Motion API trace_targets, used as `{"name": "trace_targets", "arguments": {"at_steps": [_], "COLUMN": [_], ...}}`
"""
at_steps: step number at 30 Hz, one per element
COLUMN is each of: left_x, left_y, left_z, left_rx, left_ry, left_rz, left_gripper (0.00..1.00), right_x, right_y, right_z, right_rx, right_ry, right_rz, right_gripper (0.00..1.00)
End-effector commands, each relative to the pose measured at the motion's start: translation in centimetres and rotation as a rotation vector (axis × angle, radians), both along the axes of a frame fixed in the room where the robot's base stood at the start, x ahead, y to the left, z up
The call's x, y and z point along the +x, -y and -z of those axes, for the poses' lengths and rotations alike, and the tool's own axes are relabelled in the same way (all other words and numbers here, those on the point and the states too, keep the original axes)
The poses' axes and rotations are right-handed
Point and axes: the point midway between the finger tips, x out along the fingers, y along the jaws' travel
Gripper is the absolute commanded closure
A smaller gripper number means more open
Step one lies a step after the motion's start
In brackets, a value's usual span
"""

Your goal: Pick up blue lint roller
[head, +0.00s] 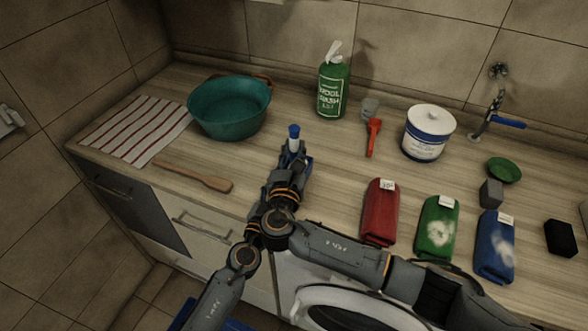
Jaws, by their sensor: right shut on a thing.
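The blue lint roller (294,131) is in the middle of the head view, at the tip of my right gripper (292,160). Its blue end points up and a pale section shows just below it. The rest is hidden by the gripper. My right gripper is shut on it, above the wooden counter. I cannot tell whether the roller still touches the counter. My left gripper does not show.
A teal basin (229,107), striped towel (137,127) and wooden paddle (193,176) lie left. Red (380,212), green (437,226) and blue (494,246) packs lie front right.

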Motion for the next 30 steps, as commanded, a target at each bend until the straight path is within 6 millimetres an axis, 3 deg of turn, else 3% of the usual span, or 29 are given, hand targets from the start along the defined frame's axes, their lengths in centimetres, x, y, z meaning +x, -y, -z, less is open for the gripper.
{"name": "trace_targets", "arguments": {"at_steps": [10, 22, 30], "left_x": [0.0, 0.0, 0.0], "left_y": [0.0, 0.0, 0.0], "left_z": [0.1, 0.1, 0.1], "left_rx": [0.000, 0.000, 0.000], "left_ry": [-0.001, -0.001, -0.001], "left_rz": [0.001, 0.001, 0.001], "left_gripper": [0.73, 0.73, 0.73], "right_x": [0.0, 0.0, 0.0], "right_y": [0.0, 0.0, 0.0], "right_z": [-0.8, -8.2, -10.1], "right_rx": [0.002, 0.004, 0.001], "right_ry": [0.002, 0.004, 0.000], "right_rz": [0.000, -0.001, -0.001], "right_gripper": [1.00, 1.00, 1.00]}}
